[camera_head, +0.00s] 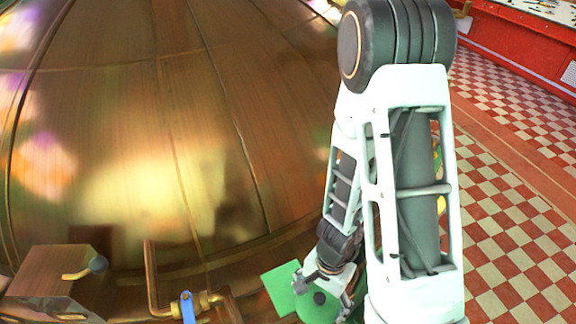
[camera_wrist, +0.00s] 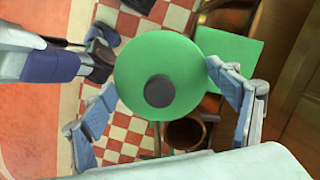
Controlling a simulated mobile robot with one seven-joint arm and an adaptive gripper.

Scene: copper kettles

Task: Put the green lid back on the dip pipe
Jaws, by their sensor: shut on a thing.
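The green lid is a round disc with a dark knob in its middle. In the wrist view the green lid (camera_wrist: 150,115) is between the fingers of my gripper (camera_wrist: 160,80), which is shut on its rim from both sides, knob facing the camera. In the head view the lid (camera_head: 318,312) shows low in the middle, partly behind my gripper (camera_head: 322,288). A round, brown, open pipe end (camera_wrist: 186,133), which looks like the dip pipe, shows just below the lid in the wrist view, partly covered by it. I cannot make out this pipe in the head view.
A flat green square plate (camera_head: 279,288) lies beside the lid, also seen behind it in the wrist view (camera_wrist: 238,58). The big copper kettle (camera_head: 150,130) fills the left. A blue-handled valve (camera_head: 187,307) stands low at its front. Checkered floor (camera_head: 515,200) is open at right.

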